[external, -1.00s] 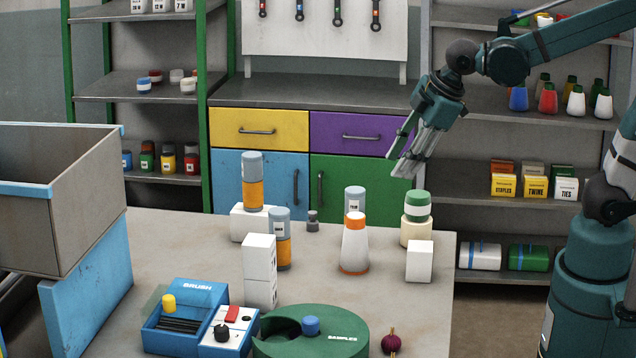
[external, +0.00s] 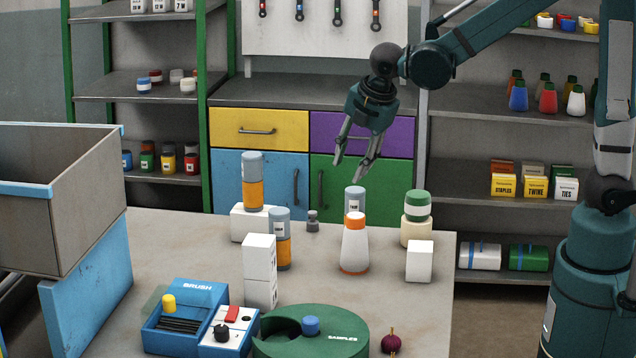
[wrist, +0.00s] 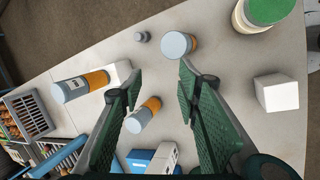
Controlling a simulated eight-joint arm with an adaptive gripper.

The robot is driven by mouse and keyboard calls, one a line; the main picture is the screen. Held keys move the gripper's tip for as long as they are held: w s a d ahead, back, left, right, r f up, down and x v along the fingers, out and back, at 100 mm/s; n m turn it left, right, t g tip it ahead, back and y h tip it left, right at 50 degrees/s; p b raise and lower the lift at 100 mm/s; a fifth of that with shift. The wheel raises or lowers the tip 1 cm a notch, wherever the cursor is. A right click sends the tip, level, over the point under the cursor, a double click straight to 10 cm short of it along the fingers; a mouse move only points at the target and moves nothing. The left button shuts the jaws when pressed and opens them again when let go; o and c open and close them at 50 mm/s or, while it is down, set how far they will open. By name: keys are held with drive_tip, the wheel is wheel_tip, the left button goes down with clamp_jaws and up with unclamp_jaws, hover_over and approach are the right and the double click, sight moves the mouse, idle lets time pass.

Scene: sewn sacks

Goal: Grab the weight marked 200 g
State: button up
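A small dark grey weight (external: 312,222) with a narrower top stands upright on the table, near its back edge. Any marking on it is too small to read. It also shows in the wrist view (wrist: 141,37), beyond my fingertips and slightly left of the middle. My gripper (external: 349,172) hangs above the back of the table, higher than the weight and to its right in the external view. In the wrist view my gripper (wrist: 160,74) is open, with nothing between its fingers. The weight is apart from the fingers.
A grey-topped cylinder (external: 354,199) stands right of the weight, behind an orange-capped white bottle (external: 354,247). Left are grey-orange cylinders (external: 252,184) (external: 280,240) and stacked white boxes (external: 260,272). A green-white jar (external: 417,215) stands right. Bare table (external: 205,245) lies left.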

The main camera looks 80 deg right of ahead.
sight(313, 212)
drive_tip(key=w+d+f+n+g+h+p, duration=0.1)
drive_tip(key=w+d+f+n+g+p, duration=0.1)
drive_tip(key=w+d+f+n, duration=0.5)
drive_tip(key=shift+w+d+f+n+p, duration=0.3)
drive_tip(key=shift+w+d+f+p, duration=0.15)
drive_tip(key=shift+w+f, duration=1.75)
drive_tip(key=shift+s+d+f+h, duration=0.1)
drive_tip(key=shift+s+f+h, duration=0.2)
drive_tip(key=shift+s+f, duration=0.15)
drive_tip(key=shift+x, duration=1.2)
drive_tip(key=shift+x, duration=2.65)
drive_tip(key=c, duration=0.9)
